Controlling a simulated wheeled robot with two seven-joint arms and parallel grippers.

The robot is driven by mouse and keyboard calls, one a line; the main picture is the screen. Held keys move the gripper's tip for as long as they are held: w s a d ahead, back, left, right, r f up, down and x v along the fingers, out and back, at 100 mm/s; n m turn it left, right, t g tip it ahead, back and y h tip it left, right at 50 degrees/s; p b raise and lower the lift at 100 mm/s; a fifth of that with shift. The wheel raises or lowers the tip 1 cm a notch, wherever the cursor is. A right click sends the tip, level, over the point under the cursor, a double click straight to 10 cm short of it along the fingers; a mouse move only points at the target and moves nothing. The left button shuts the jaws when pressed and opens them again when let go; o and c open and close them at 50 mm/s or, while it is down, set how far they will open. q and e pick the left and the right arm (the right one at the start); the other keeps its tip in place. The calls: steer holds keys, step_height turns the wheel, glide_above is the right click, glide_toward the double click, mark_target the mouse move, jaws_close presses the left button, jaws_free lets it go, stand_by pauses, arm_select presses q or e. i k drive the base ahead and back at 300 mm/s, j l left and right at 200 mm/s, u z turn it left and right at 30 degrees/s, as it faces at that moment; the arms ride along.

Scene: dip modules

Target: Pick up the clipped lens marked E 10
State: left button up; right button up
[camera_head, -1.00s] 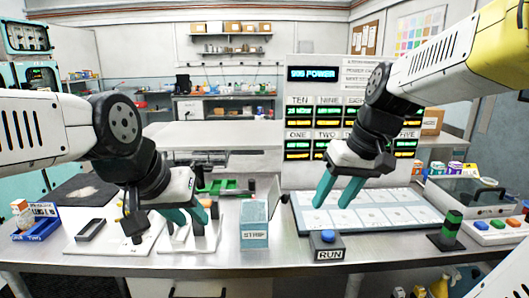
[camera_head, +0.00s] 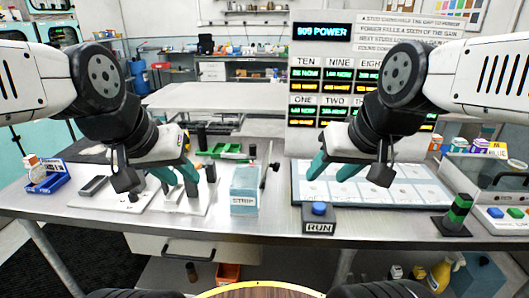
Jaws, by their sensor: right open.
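I cannot make out a lens marked E 10; no such marking is readable. My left gripper (camera_head: 180,185) has its teal fingers apart, over or just behind the white plate (camera_head: 190,207) with small dark upright parts. Whether anything lies between the fingers is hard to see. My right gripper (camera_head: 333,175) is open and looks empty, above the left part of the pale panelled mat (camera_head: 390,190), behind the RUN button box (camera_head: 319,222).
A STRIP box (camera_head: 245,195) stands between the grippers. A blue bin (camera_head: 48,178) is at the left, a dark post with a green band (camera_head: 457,214) at the right. The display board (camera_head: 322,75) stands behind the mat.

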mark_target(37, 173)
steer(key=i+l+u, duration=0.1)
steer(key=l+u, duration=0.3)
steer(key=l, duration=0.2)
steer(key=l+u, duration=0.4)
steer(key=l, duration=0.2)
steer(key=u, duration=1.25)
steer(key=i+j+z, duration=0.15)
steer(key=i+j, duration=0.15)
steer(key=i+j+z, duration=0.15)
steer(key=i+j, duration=0.2)
steer(key=i+j+z, duration=0.15)
steer(key=j, duration=0.25)
steer(key=i+j+z, duration=0.1)
steer(key=i+j, duration=0.3)
steer(key=i+j+z, duration=0.15)
steer(key=j, duration=0.3)
steer(key=i+j+z, duration=0.15)
steer(key=i+j, duration=0.15)
steer(key=j, duration=0.2)
steer(key=i+j+z, duration=0.15)
steer(key=j, duration=0.35)
steer(key=i+j+z, duration=0.15)
steer(key=j, duration=0.35)
steer(key=i, duration=0.1)
